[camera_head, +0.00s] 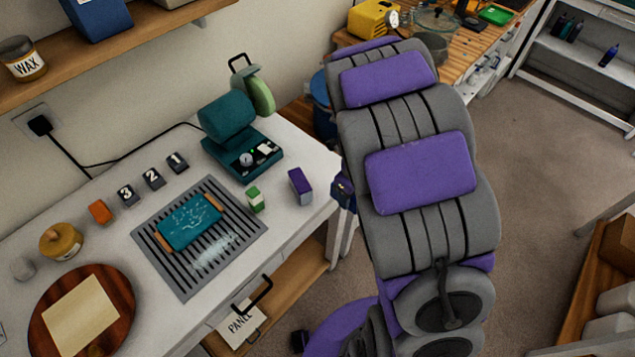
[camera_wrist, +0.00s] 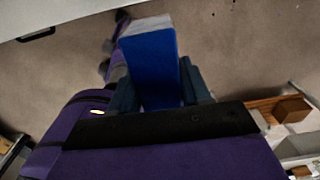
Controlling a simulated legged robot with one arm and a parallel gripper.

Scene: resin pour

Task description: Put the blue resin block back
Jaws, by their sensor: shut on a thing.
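The blue resin block (camera_wrist: 148,68), with a pale grey-white end, shows in the wrist view. My gripper (camera_wrist: 158,86) is shut on it, with a dark finger on each side. The block is held over the brown floor in that view. On the white table, a purple block (camera_head: 300,188) and a green block (camera_head: 255,200), both with pale parts, stand near the right side. An orange block (camera_head: 100,212) sits further left.
A slotted grey mat (camera_head: 178,278) bears a teal tray (camera_head: 190,221) with orange ends. A teal machine (camera_head: 240,146) stands behind it. Number tags (camera_head: 153,178), a yellow jar (camera_head: 61,241) and a round wooden board (camera_head: 122,301) are also on the table. A wall shelf (camera_head: 130,40) hangs above.

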